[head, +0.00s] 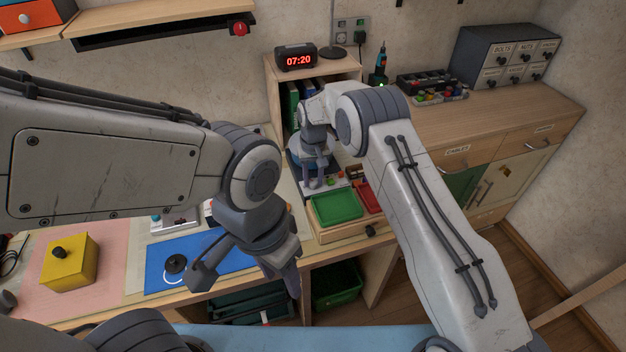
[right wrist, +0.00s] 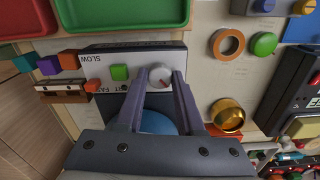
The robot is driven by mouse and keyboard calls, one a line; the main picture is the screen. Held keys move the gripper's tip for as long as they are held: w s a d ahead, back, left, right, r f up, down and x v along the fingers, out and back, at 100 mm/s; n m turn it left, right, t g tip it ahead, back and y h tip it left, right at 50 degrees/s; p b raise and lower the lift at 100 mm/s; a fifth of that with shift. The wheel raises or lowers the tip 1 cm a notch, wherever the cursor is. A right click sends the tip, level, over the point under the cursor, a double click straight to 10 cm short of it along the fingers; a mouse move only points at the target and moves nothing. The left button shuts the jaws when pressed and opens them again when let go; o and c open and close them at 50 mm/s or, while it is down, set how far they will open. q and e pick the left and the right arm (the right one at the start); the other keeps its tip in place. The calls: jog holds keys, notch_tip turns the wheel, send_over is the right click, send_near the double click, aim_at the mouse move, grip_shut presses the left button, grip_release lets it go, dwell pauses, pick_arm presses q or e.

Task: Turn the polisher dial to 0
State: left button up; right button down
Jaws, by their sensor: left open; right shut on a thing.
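The polisher dial (right wrist: 160,77) is a light knob with a red mark, on a pale panel (right wrist: 96,68) with SLOW and FAST lettering that reads upside down in the right wrist view. My right gripper (right wrist: 161,84) is shut on this dial, one finger on each side. A blue round part (right wrist: 158,122) of the polisher shows between the fingers, partly hidden. In the head view my right gripper (head: 314,183) reaches down to the panel behind the green tray and hides the dial. My left gripper (head: 290,278) is open and empty, low in front of the bench edge.
A green tray (head: 335,207) and a red tray (head: 369,197) stand close in front of the panel. A green button (right wrist: 119,72) is beside the dial. A blue mat (head: 160,282) and a yellow box (head: 70,262) are at left.

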aim_at(313, 181)
jog(key=n+b, duration=0.1)
jog(key=n, duration=0.4)
jog(key=shift+n, duration=0.4)
dwell(0.4)
jog(key=c, duration=0.5)
grip_release()
jog(key=shift+r, duration=0.1)
notch_tip(313, 181, up, 10)
jog(key=shift+r+b, duration=0.2)
jog(key=shift+b, duration=0.55)
